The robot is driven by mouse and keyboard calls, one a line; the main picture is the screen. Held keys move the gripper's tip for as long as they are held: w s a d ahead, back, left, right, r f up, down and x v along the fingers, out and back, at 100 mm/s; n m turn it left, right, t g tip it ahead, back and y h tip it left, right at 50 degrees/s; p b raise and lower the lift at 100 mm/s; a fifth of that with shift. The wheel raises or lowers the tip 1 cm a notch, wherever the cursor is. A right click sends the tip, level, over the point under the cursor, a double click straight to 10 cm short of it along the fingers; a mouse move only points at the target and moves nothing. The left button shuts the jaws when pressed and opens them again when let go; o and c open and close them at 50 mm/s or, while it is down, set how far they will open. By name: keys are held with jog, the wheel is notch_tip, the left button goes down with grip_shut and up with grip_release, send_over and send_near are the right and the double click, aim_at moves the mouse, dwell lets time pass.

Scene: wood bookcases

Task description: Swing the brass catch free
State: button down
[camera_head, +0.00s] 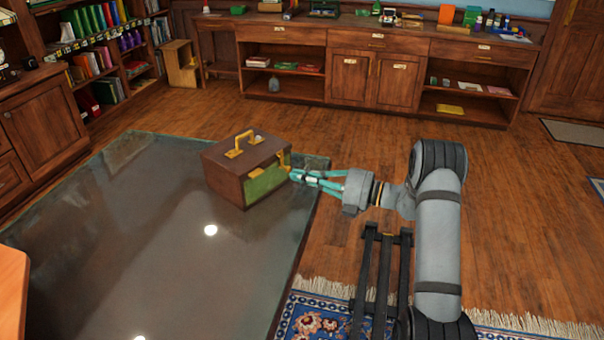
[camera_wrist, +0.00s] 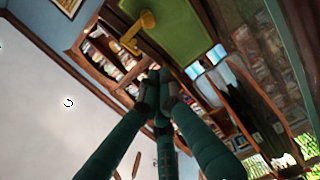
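A brown wooden box (camera_head: 225,174) with a green panel (camera_head: 264,184) stands on the dark glossy table, near its right edge. A brass handle is on its lid. The brass catch (camera_head: 284,160) is on the box's right side. In the wrist view the catch (camera_wrist: 140,32) is a bent yellow piece beside the green panel (camera_wrist: 185,25). My gripper (camera_head: 293,175) has teal fingers and comes from the right, its tips close to the catch. In the wrist view the fingertips (camera_wrist: 158,88) meet, with nothing seen between them. I cannot tell whether they touch the box or catch.
The glossy table (camera_head: 130,240) has wide bare room left of and in front of the box. A long cabinet (camera_head: 375,65) stands along the back wall, with bookshelves (camera_head: 100,45) at the left. A patterned rug (camera_head: 320,318) lies at the lower right.

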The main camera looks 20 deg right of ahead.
aim_at(273, 161)
jog(key=x, duration=0.7)
jog(key=shift+w+a, duration=0.15)
jog(key=shift+a, duration=0.1)
jog(key=shift+w+d, duration=0.6)
jog(key=shift+d, duration=0.15)
jog(key=shift+w+d, duration=0.6)
jog(key=shift+d, duration=0.25)
